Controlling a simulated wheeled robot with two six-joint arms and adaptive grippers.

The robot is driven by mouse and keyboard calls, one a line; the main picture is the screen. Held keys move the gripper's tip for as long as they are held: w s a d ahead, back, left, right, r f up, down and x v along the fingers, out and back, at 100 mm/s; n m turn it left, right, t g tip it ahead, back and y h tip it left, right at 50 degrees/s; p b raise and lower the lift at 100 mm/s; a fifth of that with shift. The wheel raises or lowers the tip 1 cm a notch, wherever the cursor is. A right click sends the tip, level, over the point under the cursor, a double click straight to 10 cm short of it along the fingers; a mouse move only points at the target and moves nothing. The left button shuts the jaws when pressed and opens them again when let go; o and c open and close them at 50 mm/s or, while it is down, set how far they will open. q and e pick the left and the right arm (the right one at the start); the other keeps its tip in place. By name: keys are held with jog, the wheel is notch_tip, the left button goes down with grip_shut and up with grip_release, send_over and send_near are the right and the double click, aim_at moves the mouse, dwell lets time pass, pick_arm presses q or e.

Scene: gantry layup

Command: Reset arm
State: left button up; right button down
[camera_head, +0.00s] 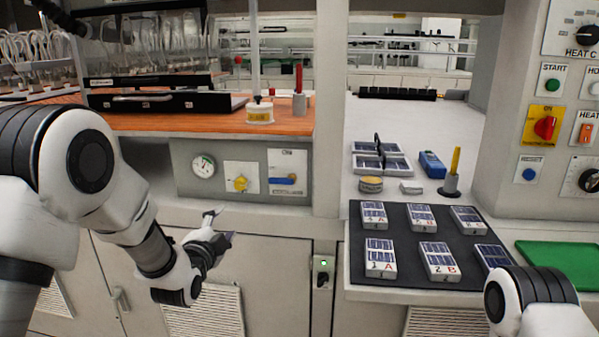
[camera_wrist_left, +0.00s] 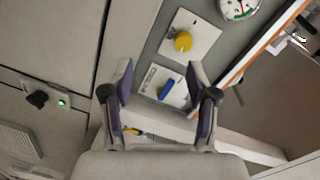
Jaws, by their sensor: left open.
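My left arm comes in from the left in the head view. Its gripper (camera_head: 217,228) is open and empty in front of the cabinet below the wooden worktop. In the left wrist view the two purple-padded fingers of the left gripper (camera_wrist_left: 162,82) stand apart with nothing between them. Beyond them is the panel with a blue switch (camera_wrist_left: 166,90) and a yellow knob (camera_wrist_left: 183,41). Part of my right arm (camera_head: 530,300) shows at the lower right of the head view; its gripper is out of the picture.
A dark mat (camera_head: 407,263) holds several labelled cell blocks on the right counter. A green tray (camera_head: 563,255) lies right of it. A yellow marker in a holder (camera_head: 452,180) stands behind. The wooden worktop (camera_head: 200,122) juts out above the panel. The space before the cabinet doors is clear.

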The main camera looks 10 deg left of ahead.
pick_arm(q)
jog(key=s+f+n+g+p, duration=0.1)
jog(key=s+f+g+p, duration=0.25)
jog(key=s+f, duration=0.65)
jog(key=s+f+n+g+p, duration=0.1)
jog(key=s+f+g+p, duration=0.35)
jog(key=f, duration=0.85)
jog(key=s+f+n+g, duration=0.3)
jog(key=s+n, duration=0.3)
jog(key=s, duration=0.8)
jog(key=s+f+n+g, duration=0.3)
jog(key=s+n+g, duration=0.3)
jog(key=s, duration=0.9)
jog(key=shift+a+f+p, duration=0.2)
jog(key=shift+a+p, duration=0.1)
jog(key=shift+a, duration=0.15)
pick_arm(e)
notch_tip(320, 180, up, 10)
pick_arm(q)
jog(key=shift+y, duration=0.3)
